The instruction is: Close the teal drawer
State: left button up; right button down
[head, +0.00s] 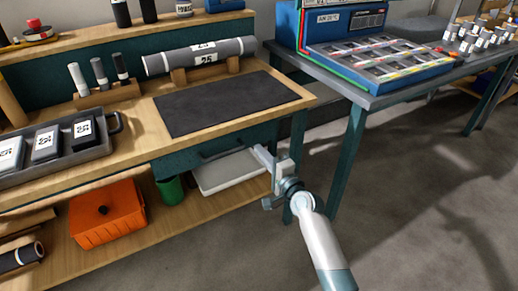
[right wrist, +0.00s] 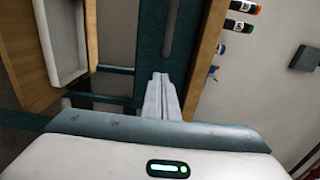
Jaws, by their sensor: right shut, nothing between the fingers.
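The teal drawer (head: 180,162) sits under the wooden worktop of the workbench, with a dark handle (head: 222,151) on its front. Its front looks close to the worktop edge; I cannot tell how large any gap is. In the right wrist view the teal front (right wrist: 150,35) stands upright beside the wooden edge. My right gripper (head: 257,152) is at the right end of the drawer front, shut and empty. Its closed fingers (right wrist: 160,80) point at the teal front; whether they touch it is unclear. My left gripper is out of view.
A dark mat (head: 232,102) lies on the worktop, with a grey roll (head: 200,56) on wooden supports behind it. An orange bin (head: 106,212), a green can (head: 170,189) and a white tray (head: 228,172) stand on the lower shelf. Open floor (head: 410,220) lies to the right.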

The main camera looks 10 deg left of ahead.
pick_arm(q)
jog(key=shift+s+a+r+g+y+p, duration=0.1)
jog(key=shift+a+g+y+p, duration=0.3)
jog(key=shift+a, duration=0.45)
pick_arm(e)
jog(key=v, duration=0.8)
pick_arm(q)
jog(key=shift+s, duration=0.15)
pick_arm(e)
jog(key=shift+d, duration=0.1)
